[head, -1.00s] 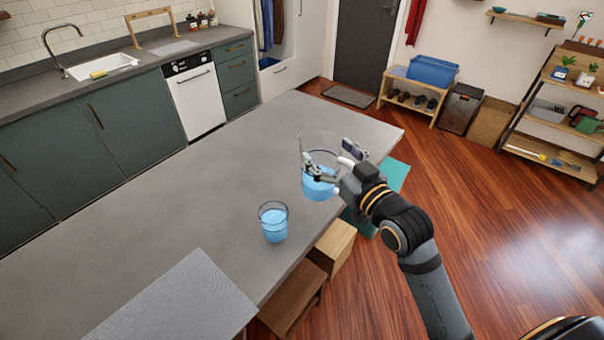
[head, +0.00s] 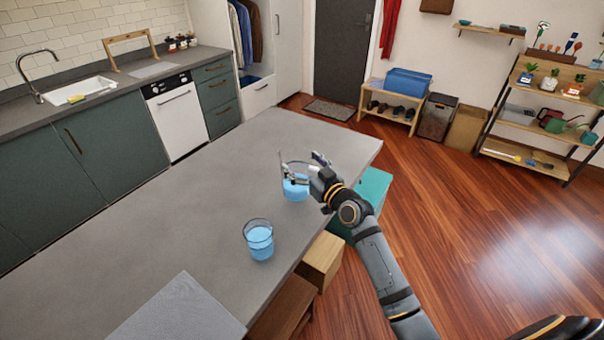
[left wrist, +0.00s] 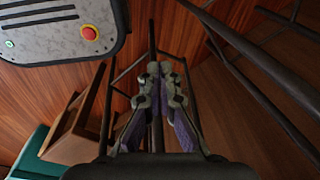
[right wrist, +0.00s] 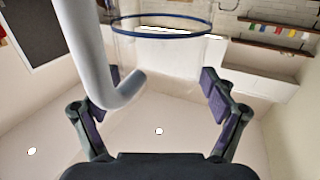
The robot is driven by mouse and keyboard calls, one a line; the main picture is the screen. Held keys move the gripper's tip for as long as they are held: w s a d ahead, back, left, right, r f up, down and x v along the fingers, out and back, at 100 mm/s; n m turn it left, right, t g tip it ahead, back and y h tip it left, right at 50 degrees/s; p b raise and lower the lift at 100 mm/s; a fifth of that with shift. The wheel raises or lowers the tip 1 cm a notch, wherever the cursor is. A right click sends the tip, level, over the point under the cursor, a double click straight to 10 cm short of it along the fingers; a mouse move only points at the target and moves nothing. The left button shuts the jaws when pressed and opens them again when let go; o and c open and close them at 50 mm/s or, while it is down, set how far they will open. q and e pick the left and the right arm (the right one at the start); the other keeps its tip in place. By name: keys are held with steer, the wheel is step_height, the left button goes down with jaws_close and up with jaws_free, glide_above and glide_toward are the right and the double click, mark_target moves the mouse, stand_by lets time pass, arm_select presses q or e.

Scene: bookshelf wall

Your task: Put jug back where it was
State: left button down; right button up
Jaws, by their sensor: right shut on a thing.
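The clear jug (head: 293,190) holds blue liquid and looks upright over the far part of the grey counter (head: 190,215). I cannot tell whether its base touches the counter. My right gripper (head: 308,178) is shut on the jug from its right side. In the right wrist view the jug's blue rim and clear wall (right wrist: 165,60) show between the fingers (right wrist: 163,88), with its pale handle (right wrist: 95,55) at the left. My left gripper (left wrist: 160,75) shows only in its wrist view, empty, fingertips together, above the floor.
A clear glass (head: 258,242) of blue liquid stands nearer on the counter, apart from the jug. A grey raised slab (head: 175,310) lies at the near end. Wooden (head: 322,258) and teal (head: 372,187) stools stand along the right edge. The counter around the jug is mostly clear.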

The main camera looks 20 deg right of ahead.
steer(key=shift+w+f, duration=0.15)
steer(key=shift+f, duration=0.75)
steer(key=shift+w+f, duration=0.15)
steer(key=shift+f, duration=0.7)
steer(key=shift+f+b, duration=0.1)
steer(key=shift+b, duration=0.25)
steer(key=o, duration=1.7)
steer(key=shift+s, duration=0.1)
steer(key=shift+c, duration=0.2)
glide_toward(305, 175)
steer(key=shift+d+f+p, duration=0.1)
steer(key=shift+d+p, duration=0.05)
steer(key=shift+p, duration=0.2)
